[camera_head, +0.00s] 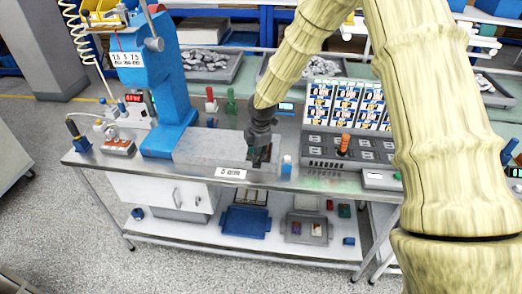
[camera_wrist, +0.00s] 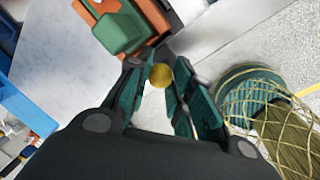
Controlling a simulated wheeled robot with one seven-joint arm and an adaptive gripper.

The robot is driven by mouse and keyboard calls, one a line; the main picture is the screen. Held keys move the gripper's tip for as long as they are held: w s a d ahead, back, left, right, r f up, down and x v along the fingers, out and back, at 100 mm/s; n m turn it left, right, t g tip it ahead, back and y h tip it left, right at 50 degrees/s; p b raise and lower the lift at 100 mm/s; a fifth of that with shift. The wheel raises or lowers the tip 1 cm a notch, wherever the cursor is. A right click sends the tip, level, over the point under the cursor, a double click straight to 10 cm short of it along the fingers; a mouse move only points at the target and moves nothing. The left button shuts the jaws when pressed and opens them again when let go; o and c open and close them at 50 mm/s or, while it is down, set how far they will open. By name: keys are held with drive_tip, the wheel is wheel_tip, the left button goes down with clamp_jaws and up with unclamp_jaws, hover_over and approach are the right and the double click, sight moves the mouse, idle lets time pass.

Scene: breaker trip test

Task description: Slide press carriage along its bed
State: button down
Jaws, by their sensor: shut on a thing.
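My gripper (camera_head: 261,155) is at the right end of the grey press bed (camera_head: 215,148), which runs right from the blue press (camera_head: 172,75) on the bench. In the wrist view, the two teal-padded fingers of my gripper (camera_wrist: 157,92) are shut on a round brass knob (camera_wrist: 160,75). Just beyond the knob is an orange block with a green part on top, which looks like the press carriage (camera_wrist: 120,28). In the head view my gripper and wrist cover most of the carriage. The pale bed top (camera_wrist: 65,50) shows beside it in the wrist view.
A breaker panel with an orange handle (camera_head: 344,143) stands to the right on the bench. A small blue-and-white bottle (camera_head: 286,166) stands close to the right of my gripper. Red (camera_head: 210,100) and green (camera_head: 231,101) pieces stand behind the bed. The bed top left of my gripper is clear.

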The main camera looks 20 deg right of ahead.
drive_tip(key=shift+d+r, duration=0.1)
drive_tip(key=shift+d, duration=0.3)
drive_tip(key=c, duration=1.6)
unclamp_jaws()
drive_tip(key=shift+s+d, duration=0.1)
drive_tip(key=shift+o, duration=0.5)
drive_tip(key=shift+s+d, duration=0.1)
drive_tip(key=shift+r, duration=0.45)
wheel_tip(320, 180, up, 11)
drive_tip(key=s, duration=0.2)
drive_tip(key=shift+s+d, duration=0.15)
